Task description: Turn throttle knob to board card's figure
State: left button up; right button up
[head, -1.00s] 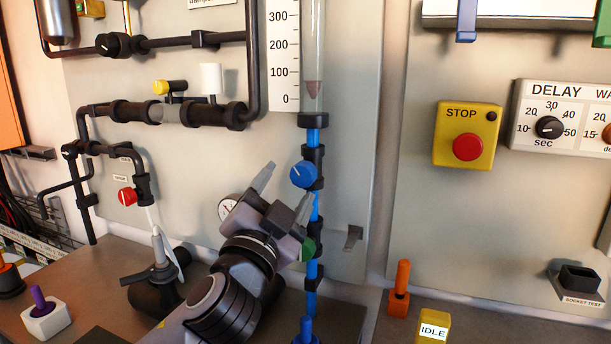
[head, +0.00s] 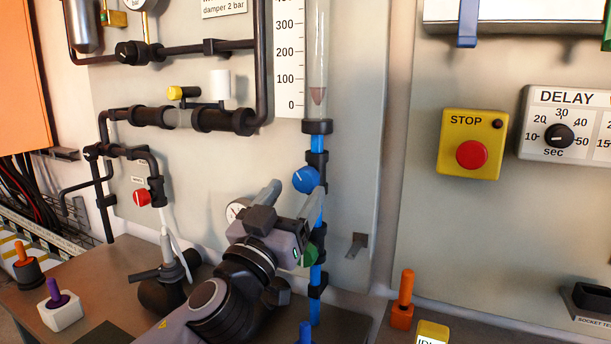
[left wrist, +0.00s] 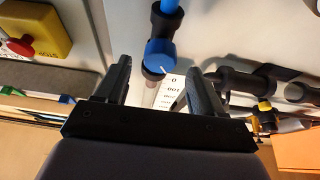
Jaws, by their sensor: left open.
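The blue throttle knob (head: 306,179) sits on a blue vertical pipe (head: 317,233) below a clear tube. Its white mark points up and left in the head view. My left gripper (head: 293,198) is open just below and left of the knob, its fingers pointing up towards it. In the left wrist view the blue knob (left wrist: 158,54) shows ahead between the open fingertips, apart from them. The tube's float (head: 317,96) stands between 0 and 100 on the white scale (head: 289,65). A card (head: 223,8) reads "damper 2 bar"; its top is cut off. My right gripper is not in view.
A round gauge (head: 236,210) is partly hidden behind my gripper. A red knob (head: 142,198) and a grey lever valve (head: 168,250) are to the left. A yellow STOP box (head: 470,145) and DELAY dial (head: 559,135) are to the right. Bare panel separates the pipe from the STOP box.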

aim_at(303, 183)
pick_arm(q)
jog(key=shift+p+x, duration=0.45)
jog(key=shift+x, duration=2.1)
jog(key=shift+c, duration=0.3)
jog(key=c, duration=0.9)
